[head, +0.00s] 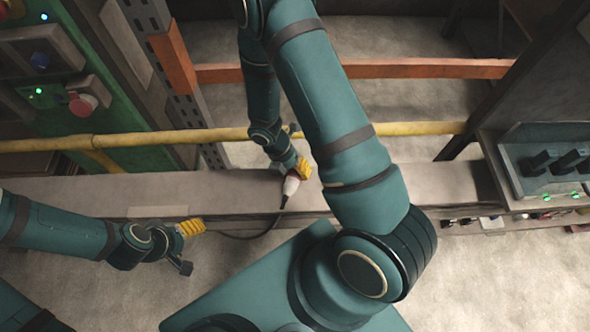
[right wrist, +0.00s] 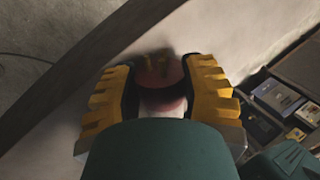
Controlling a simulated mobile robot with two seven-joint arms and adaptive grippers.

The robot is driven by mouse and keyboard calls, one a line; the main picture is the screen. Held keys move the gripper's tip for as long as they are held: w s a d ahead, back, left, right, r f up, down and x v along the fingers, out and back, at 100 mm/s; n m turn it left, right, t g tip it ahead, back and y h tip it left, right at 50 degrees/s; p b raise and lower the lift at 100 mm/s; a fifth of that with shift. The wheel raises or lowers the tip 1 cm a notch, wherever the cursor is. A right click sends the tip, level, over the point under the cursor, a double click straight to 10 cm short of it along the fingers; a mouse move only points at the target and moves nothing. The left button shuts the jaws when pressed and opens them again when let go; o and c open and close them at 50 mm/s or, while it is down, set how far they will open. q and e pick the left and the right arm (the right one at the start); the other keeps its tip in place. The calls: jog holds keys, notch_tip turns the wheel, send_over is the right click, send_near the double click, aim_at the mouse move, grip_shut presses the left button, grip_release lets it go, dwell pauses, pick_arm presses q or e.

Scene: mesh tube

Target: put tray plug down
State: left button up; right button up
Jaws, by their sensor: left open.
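The tray plug (head: 291,186) is a white and red body with a dark tip, over the long grey ledge (head: 230,190) in the head view. A dark cable runs from its lower end toward the lower left. My right gripper (head: 303,168) has its yellow fingers closed around the plug. In the right wrist view the dark pads press on both sides of the plug (right wrist: 162,98). I cannot tell whether the plug touches the ledge. My left gripper (head: 188,247) is open and empty at the ledge's near side, left of the plug.
A yellow pipe (head: 225,135) runs behind the ledge. A green panel (head: 80,90) with lit buttons stands at the left. A grey box with dark connectors (head: 550,165) sits at the right. The ledge is mostly clear left of the plug.

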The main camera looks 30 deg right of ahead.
jog(key=o, duration=0.3)
jog(key=shift+r, duration=0.1)
